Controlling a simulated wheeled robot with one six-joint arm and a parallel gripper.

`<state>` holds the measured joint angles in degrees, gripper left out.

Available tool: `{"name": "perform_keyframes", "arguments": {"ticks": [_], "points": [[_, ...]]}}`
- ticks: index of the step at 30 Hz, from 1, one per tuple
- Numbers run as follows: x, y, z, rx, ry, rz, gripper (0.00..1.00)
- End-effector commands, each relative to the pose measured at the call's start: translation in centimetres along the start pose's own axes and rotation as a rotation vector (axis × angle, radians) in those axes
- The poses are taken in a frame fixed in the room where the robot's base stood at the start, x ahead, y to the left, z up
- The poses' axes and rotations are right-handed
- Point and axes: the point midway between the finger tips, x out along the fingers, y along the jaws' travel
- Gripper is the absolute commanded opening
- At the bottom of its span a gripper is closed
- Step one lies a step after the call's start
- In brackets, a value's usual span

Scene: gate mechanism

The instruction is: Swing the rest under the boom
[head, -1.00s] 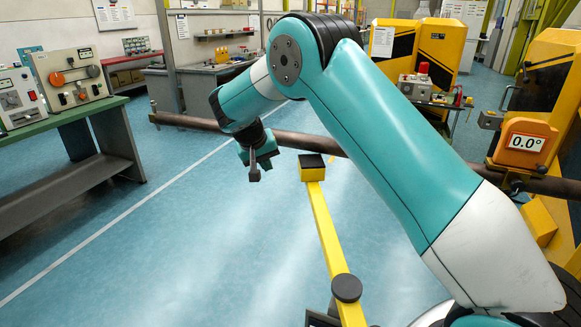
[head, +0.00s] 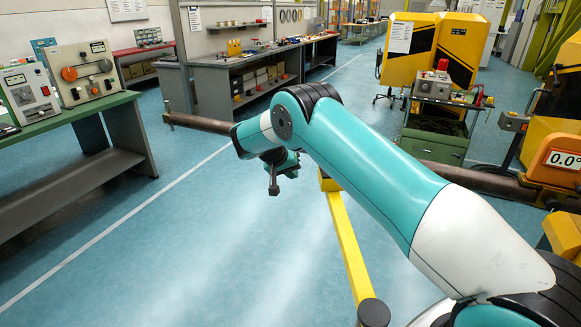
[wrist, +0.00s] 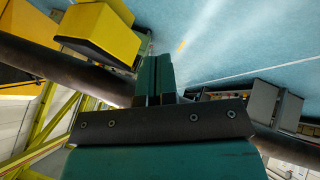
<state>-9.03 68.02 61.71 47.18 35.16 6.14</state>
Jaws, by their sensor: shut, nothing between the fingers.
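The boom (head: 205,123) is a long dark brown tube running across the head view, partly hidden behind my arm. It also crosses the wrist view (wrist: 50,66). The rest is a yellow bar (head: 348,245) with a round black knob (head: 374,313) at its near end. My arm hides most of its head in the head view. In the wrist view its yellow head with a dark pad (wrist: 98,32) shows beside my fingers, apart from the boom. My gripper (head: 274,188) is shut and empty, left of the rest's head; its closed fingers show in the wrist view (wrist: 155,75).
An orange display (head: 562,165) reading 0.0 stands at the boom's right end by yellow housings. A green-topped bench with control boxes (head: 85,72) is at left. A green cart (head: 435,125) stands behind the boom. The blue floor left of the rest is clear.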

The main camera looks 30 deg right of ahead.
Motion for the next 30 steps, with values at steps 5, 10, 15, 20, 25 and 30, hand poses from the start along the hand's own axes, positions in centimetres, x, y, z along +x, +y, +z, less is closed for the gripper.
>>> {"name": "perform_keyframes", "arguments": {"ticks": [5, 10, 15, 20, 25, 30], "points": [[3.9, 0.2, 0.0, 0.000, -0.004, 0.002, 0.00], [6.2, 1.2, -0.3, 0.000, -0.003, 0.002, 0.00], [7.3, 2.7, -0.1, -0.003, -0.001, -0.001, 0.00], [7.9, 3.3, 0.0, -0.003, 0.000, -0.002, 0.00], [8.1, 3.3, 0.1, -0.003, 0.000, -0.002, 0.00], [8.1, 3.4, 0.1, 0.000, 0.000, -0.001, 0.00]]}}
